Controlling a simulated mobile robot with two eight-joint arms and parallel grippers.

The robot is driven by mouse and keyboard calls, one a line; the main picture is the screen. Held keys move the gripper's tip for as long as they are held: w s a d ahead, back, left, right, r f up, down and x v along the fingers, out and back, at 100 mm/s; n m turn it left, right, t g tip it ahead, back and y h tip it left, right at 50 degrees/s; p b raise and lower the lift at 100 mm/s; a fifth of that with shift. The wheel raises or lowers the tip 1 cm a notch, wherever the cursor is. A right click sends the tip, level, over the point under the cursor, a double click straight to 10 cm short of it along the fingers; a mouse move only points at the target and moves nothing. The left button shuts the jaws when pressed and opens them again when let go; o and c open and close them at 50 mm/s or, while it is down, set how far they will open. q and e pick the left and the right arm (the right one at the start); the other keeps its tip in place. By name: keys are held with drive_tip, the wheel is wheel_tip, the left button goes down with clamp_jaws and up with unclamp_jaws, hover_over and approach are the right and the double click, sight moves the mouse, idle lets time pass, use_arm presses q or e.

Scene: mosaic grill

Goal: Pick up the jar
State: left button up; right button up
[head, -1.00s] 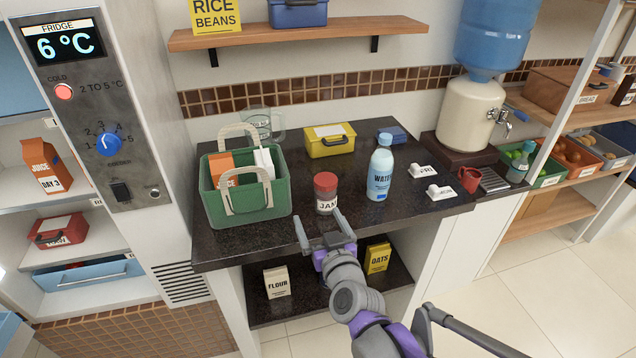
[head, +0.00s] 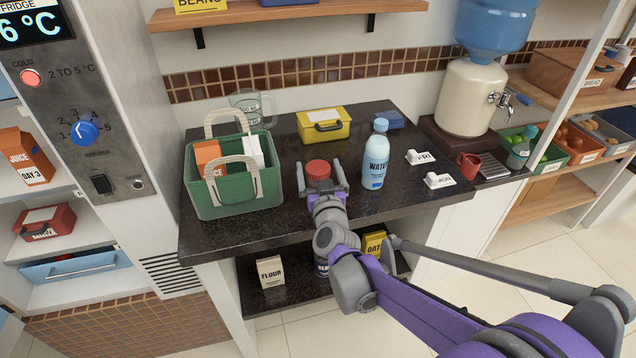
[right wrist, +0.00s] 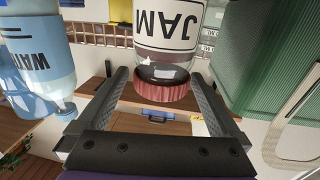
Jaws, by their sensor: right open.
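The jam jar, with a red lid (head: 318,169), stands on the dark counter (head: 270,236) between the green basket and the water bottle. My right gripper (head: 321,178) is open, with one finger on each side of the jar in the head view. In the right wrist view the jar (right wrist: 168,35) appears upside down, with its JAM label and red lid between the open fingers (right wrist: 162,95). I cannot tell whether the fingers touch it. In the head view the gripper hides the jar's lower body. My left gripper is not in view.
The green basket (head: 240,200) with cartons stands close left of the jar. The water bottle (head: 375,158) stands close right. A yellow box (head: 324,125) and a glass mug (head: 252,108) are behind.

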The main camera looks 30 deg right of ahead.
sight(316, 161)
drive_tip(key=x, duration=0.3)
drive_tip(key=shift+w+f, duration=0.15)
drive_tip(key=shift+w, duration=0.05)
drive_tip(key=shift+c, duration=0.2)
clamp_jaws()
